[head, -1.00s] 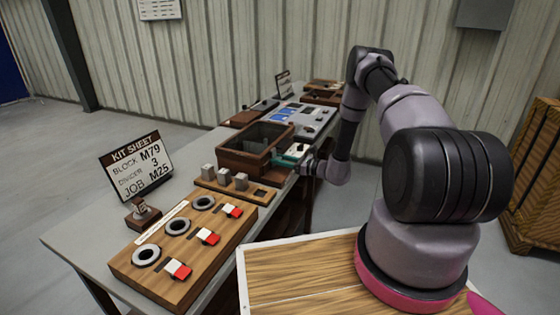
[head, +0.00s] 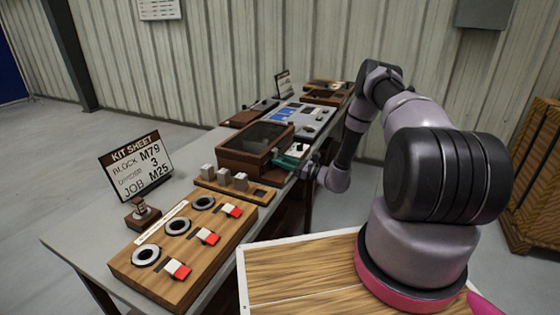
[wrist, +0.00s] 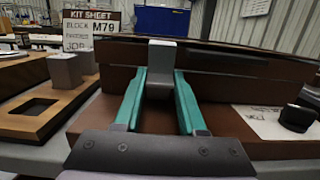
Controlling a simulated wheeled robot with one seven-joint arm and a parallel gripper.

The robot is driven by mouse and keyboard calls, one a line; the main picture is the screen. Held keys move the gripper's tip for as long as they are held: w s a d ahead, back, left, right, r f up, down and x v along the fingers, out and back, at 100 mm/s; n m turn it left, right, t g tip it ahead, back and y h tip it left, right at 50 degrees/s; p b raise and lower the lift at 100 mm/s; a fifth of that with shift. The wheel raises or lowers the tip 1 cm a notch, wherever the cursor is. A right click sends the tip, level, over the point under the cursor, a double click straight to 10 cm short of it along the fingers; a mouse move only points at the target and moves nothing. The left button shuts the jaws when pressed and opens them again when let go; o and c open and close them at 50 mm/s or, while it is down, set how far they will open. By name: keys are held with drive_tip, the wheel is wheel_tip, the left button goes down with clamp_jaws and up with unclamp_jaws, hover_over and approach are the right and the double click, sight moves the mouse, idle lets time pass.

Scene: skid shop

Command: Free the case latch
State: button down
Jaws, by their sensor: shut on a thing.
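The case (head: 241,162) is a dark brown wooden box with a dark, glassy top, on the bench in the head view. In the wrist view its brown front wall (wrist: 230,87) fills the middle. The grey case latch (wrist: 160,82), a block with a narrower lower part, stands at the front of that wall. My gripper (wrist: 160,76) has teal fingers on both sides of the latch and is shut on it. In the head view my gripper (head: 291,158) is at the case's right side; the latch is hard to make out there.
A wooden rack (head: 234,190) with several grey blocks stands just before the case. Nearer is a board (head: 185,250) with rings and red-white switches. A kit sheet sign (head: 137,165) stands at left. Beyond the case are a panel (head: 304,117) and trays.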

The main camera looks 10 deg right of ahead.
drive_tip(key=shift+s+d+f+t+y, duration=0.15)
drive_tip(key=shift+d+f+t+y, duration=0.1)
drive_tip(key=shift+t+y, duration=0.25)
drive_tip(key=shift+s+d+f+t+y, duration=0.15)
drive_tip(key=shift+f+t+y, duration=0.15)
drive_tip(key=shift+y, duration=0.4)
drive_tip(key=shift+c, duration=2.4)
unclamp_jaws()
drive_tip(key=shift+r, duration=0.1)
drive_tip(key=v, duration=1)
drive_tip(key=shift+s+d, duration=0.2)
drive_tip(key=shift+d, duration=0.05)
drive_tip(key=shift+c, duration=0.3)
